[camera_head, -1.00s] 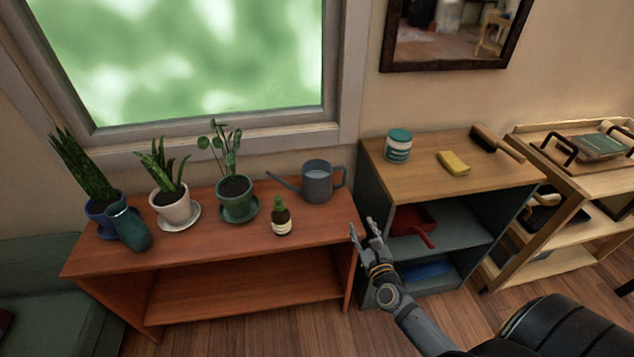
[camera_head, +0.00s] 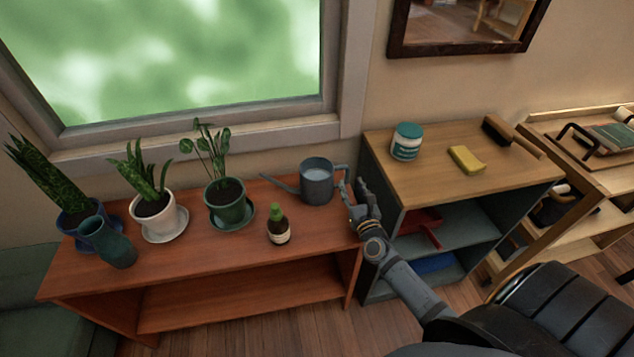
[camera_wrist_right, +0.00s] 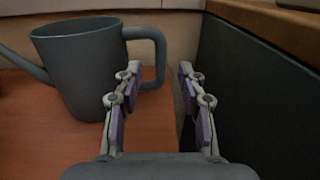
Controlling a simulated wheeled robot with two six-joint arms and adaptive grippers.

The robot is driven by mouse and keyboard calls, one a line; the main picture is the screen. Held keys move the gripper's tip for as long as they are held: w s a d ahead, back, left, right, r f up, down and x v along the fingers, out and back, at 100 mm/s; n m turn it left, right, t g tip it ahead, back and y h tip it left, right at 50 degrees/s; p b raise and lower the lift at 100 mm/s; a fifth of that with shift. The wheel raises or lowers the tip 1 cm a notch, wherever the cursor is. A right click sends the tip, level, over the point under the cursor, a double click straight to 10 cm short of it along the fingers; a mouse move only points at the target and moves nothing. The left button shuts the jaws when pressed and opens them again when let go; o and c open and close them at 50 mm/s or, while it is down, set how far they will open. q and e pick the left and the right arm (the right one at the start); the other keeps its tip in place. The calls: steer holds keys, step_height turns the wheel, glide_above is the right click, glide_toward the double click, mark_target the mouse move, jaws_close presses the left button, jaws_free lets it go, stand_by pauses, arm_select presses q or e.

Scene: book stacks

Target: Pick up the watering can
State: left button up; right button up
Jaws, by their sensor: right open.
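The grey watering can (camera_head: 317,184) stands upright at the right end of the reddish wooden shelf, its spout to the left and its handle to the right. In the right wrist view the can (camera_wrist_right: 82,70) is at the left, its handle (camera_wrist_right: 158,55) just beyond the fingers. My right gripper (camera_head: 352,186) is open and empty beside the handle. In the wrist view the gripper (camera_wrist_right: 158,90) has its left finger overlapping the handle area and its right finger near the dark cabinet side. Whether a finger touches the handle I cannot tell. My left gripper is not in view.
The reddish shelf (camera_head: 190,260) also holds a small bottle (camera_head: 278,228), several potted plants and a teal vase (camera_head: 108,243). The dark-sided cabinet (camera_head: 376,215) stands close on the right, with a jar (camera_head: 406,143) and a yellow sponge (camera_head: 466,159) on top.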

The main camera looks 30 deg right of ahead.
mark_target(348, 176)
steer(key=shift+w+d+f, duration=0.1)
steer(key=shift+w, duration=0.55)
steer(key=x, duration=0.4)
steer(key=shift+w+d, duration=0.15)
steer(key=shift+w, duration=0.2)
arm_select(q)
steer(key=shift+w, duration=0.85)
arm_select(e)
steer(key=shift+s, duration=0.1)
steer(key=shift+c, duration=0.6)
jaws_close()
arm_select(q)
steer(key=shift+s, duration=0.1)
